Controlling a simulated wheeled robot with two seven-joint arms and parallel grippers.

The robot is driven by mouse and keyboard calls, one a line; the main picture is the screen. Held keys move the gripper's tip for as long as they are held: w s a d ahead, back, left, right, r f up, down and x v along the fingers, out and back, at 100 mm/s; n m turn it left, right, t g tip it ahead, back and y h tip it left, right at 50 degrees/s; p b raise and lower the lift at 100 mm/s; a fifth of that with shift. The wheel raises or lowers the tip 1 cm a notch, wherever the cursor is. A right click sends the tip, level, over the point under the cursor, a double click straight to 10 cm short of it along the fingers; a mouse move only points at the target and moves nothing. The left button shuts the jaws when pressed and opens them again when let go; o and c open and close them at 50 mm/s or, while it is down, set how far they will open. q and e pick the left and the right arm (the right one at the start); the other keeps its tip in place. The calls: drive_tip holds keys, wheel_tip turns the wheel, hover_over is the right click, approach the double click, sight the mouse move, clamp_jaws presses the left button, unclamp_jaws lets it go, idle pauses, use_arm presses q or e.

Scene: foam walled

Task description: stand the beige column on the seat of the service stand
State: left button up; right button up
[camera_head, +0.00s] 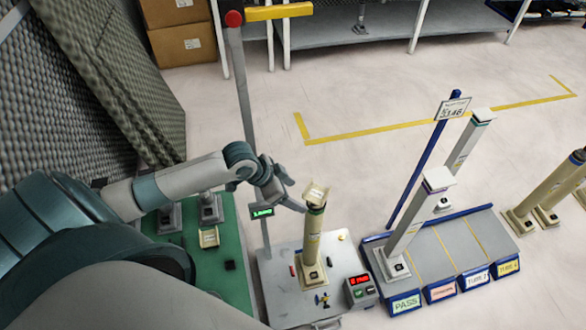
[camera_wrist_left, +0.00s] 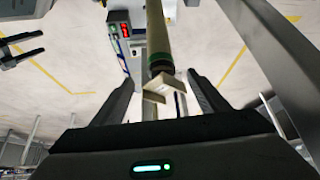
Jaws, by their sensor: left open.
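The beige column (camera_head: 312,235) stands upright on the light grey top of the service stand (camera_head: 285,305) in the head view. It has a dark and green band below a pale, tilted-looking cap. My left gripper (camera_head: 297,195) is open at the column's upper end. In the left wrist view the cap (camera_wrist_left: 158,92) shows between the spread fingers (camera_wrist_left: 185,98), with no clear contact. The column's foot is hidden in that view. My right gripper (camera_wrist_left: 22,48) appears at the upper left of the wrist view, fingers apart and empty.
A box with a red display (camera_head: 361,290) sits at the stand's right corner. A blue-edged rack (camera_head: 450,252) with white columns stands to the right. More beige columns (camera_head: 545,190) stand at far right. A green table (camera_head: 232,250) lies left. Open floor lies behind.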

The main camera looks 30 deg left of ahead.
idle(0.5)
use_arm(q)
drive_tip(key=s+d+f+n+t+y, duration=0.1)
drive_tip(key=s+f+n, duration=0.1)
drive_tip(key=f, duration=0.8)
drive_tip(key=s+d+f+n+t, duration=0.1)
drive_tip(key=f+n, duration=0.1)
drive_tip(key=f, duration=0.8)
drive_tip(key=s+d+f, duration=0.5)
drive_tip(key=s+f, duration=0.3)
drive_tip(key=s, duration=0.1)
drive_tip(key=s+d+f+y, duration=0.1)
drive_tip(key=s+d+f, duration=0.5)
drive_tip(key=s, duration=0.3)
drive_tip(key=shift+s+d+f+n+g, duration=0.2)
drive_tip(key=shift+f+n+g, duration=0.1)
drive_tip(key=shift+f, duration=0.6)
drive_tip(key=shift+d, duration=0.15)
